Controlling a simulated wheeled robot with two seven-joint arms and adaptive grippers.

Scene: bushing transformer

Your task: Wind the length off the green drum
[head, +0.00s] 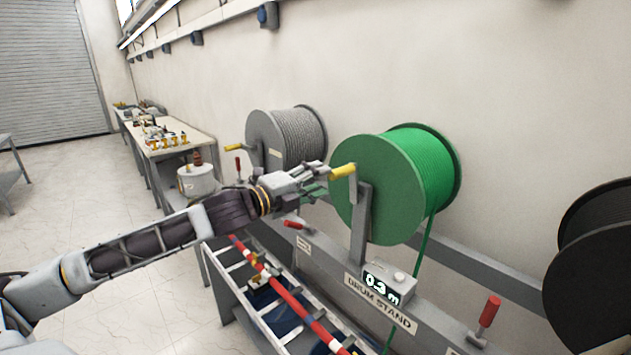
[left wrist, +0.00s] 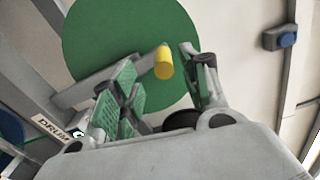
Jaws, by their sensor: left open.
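The green drum (head: 378,190) stands on the drum stand (head: 432,318), wound with green cable (head: 432,165). Its crank has a yellow handle (head: 343,171) at the upper left of its face. My left gripper (head: 322,180) is open just left of this handle. In the left wrist view the yellow handle (left wrist: 163,62) shows between the two open fingers (left wrist: 160,70), near their tips; I cannot tell whether they touch it. A green strand hangs from the drum behind the stand. The stand's counter (head: 383,287) appears to read 0.3 m. My right gripper is not in view.
A grey drum (head: 285,140) with a yellow crank handle stands left, and a black drum (head: 597,280) right. Red-handled levers (head: 489,312) stick up from the stand. A ladder (head: 262,302) with a red and white pole lies below my left arm. A workbench (head: 172,150) stands farther back.

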